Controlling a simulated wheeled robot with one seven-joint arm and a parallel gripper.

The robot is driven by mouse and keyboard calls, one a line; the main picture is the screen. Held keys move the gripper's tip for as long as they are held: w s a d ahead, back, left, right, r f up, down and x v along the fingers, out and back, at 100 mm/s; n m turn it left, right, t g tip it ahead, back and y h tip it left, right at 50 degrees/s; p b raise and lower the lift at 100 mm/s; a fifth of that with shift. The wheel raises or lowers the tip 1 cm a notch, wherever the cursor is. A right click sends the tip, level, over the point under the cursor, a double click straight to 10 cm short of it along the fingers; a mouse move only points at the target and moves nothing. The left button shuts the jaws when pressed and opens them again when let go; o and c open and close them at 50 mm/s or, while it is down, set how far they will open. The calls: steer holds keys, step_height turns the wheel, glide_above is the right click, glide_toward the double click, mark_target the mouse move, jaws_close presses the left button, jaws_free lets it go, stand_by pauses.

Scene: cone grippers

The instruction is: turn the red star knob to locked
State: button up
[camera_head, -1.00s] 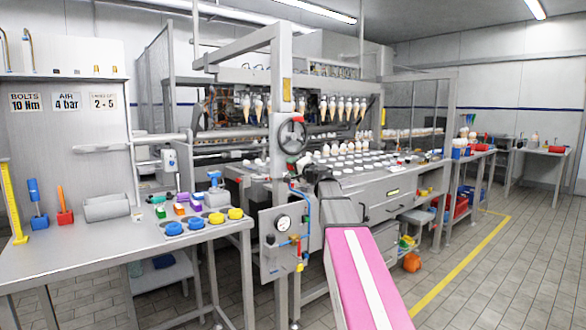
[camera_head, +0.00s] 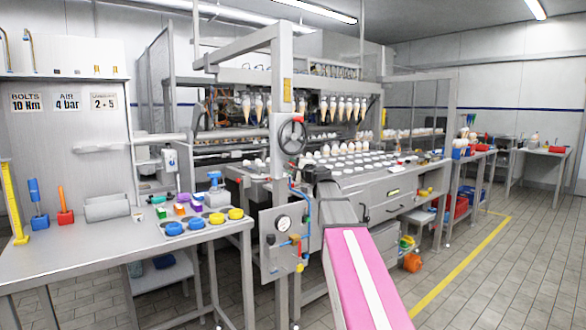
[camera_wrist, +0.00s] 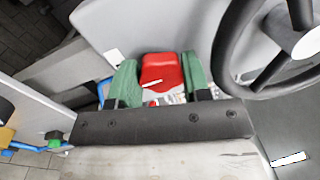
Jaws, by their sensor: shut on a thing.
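The red star knob (camera_wrist: 160,73) shows in the wrist view between the two green fingers of my gripper (camera_wrist: 159,62). The fingers are shut on it from both sides, and its top stands up between them. Which way it is turned, and any locked mark, I cannot make out. In the head view my gripper is at the far end of my pink and white arm, close to the machine's front post. The knob is not clear there.
A dark handwheel (camera_head: 291,135) is close by; its rim (camera_wrist: 226,62) is right of my gripper in the wrist view. A gauge panel (camera_head: 282,245) with blue hoses hangs below. A steel table (camera_head: 110,262) stands left. Floor is free at right.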

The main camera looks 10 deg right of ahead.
steer(key=o, duration=0.9)
steer(key=shift+s+d, duration=0.1)
steer(key=v, duration=1)
steer(key=shift+s+d, duration=0.1)
steer(key=shift+s, duration=0.2)
steer(key=shift+f, duration=0.1)
